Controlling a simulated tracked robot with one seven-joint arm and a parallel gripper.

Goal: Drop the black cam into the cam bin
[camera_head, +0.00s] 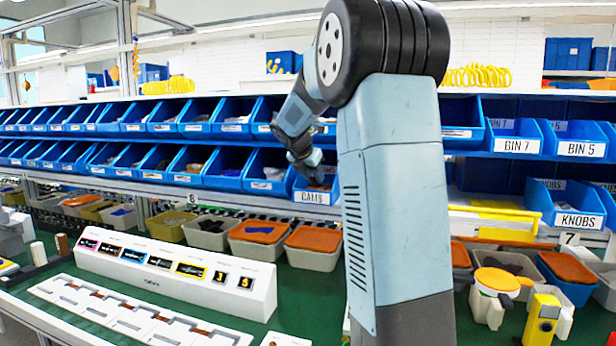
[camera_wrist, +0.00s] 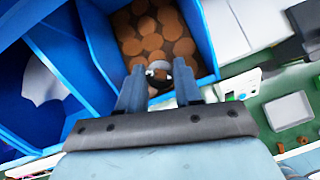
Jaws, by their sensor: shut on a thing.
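The cam bin is a blue bin labelled CAMS (camera_head: 311,197) in the lower shelf row, left of my arm in the head view. In the wrist view the bin (camera_wrist: 205,42) holds several round brown discs (camera_wrist: 150,30). My gripper (camera_wrist: 158,80) is over the near part of this bin, fingers pointing into it. Between the fingertips is a small dark, shiny piece, the black cam (camera_wrist: 158,72), partly hidden by the fingers. In the head view my gripper (camera_head: 314,178) is at the bin's opening, and the cam cannot be made out.
A neighbouring blue bin (camera_wrist: 55,75) with a white item lies left in the wrist view. Shelf bins line both rows. A white labelled panel (camera_head: 170,270) and tubs with orange lids (camera_head: 258,232) stand on the green bench below. KNOBS bin (camera_head: 566,205) is at right.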

